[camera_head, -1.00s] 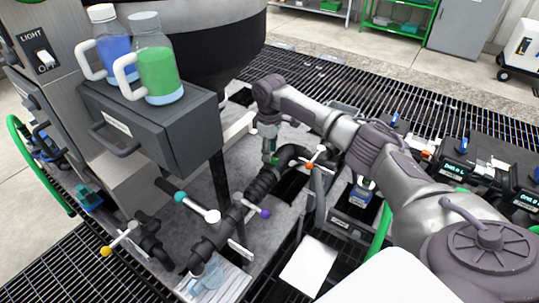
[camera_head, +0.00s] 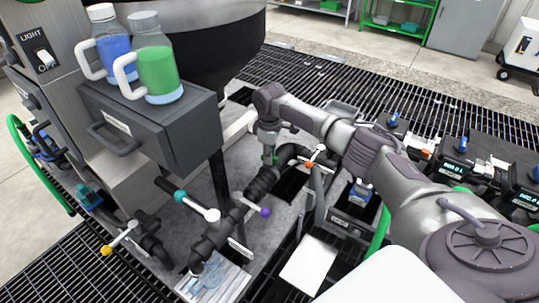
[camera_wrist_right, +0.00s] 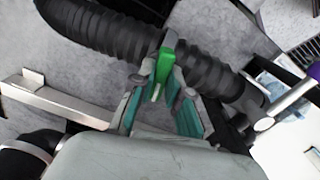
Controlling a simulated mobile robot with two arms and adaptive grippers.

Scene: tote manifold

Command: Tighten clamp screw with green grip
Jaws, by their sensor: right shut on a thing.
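The clamp screw's green grip (camera_wrist_right: 165,68) shows in the wrist view as a bright green upright piece against the black ribbed hose (camera_wrist_right: 215,72). My right gripper (camera_wrist_right: 160,82) has its teal-padded fingers on either side of the green grip and is shut on it. In the head view my right gripper (camera_head: 269,158) points down at the upper end of the black pipe, and the grip is mostly hidden there. Whether the clamp is tight cannot be seen. My left gripper is in neither view.
Valve handles with teal (camera_head: 180,196), purple (camera_head: 265,212), orange (camera_head: 309,164) and yellow (camera_head: 106,250) ends stand around the pipework. A grey cabinet (camera_head: 160,130) with two bottles stands at the left. A white sheet (camera_head: 309,265) lies at lower middle.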

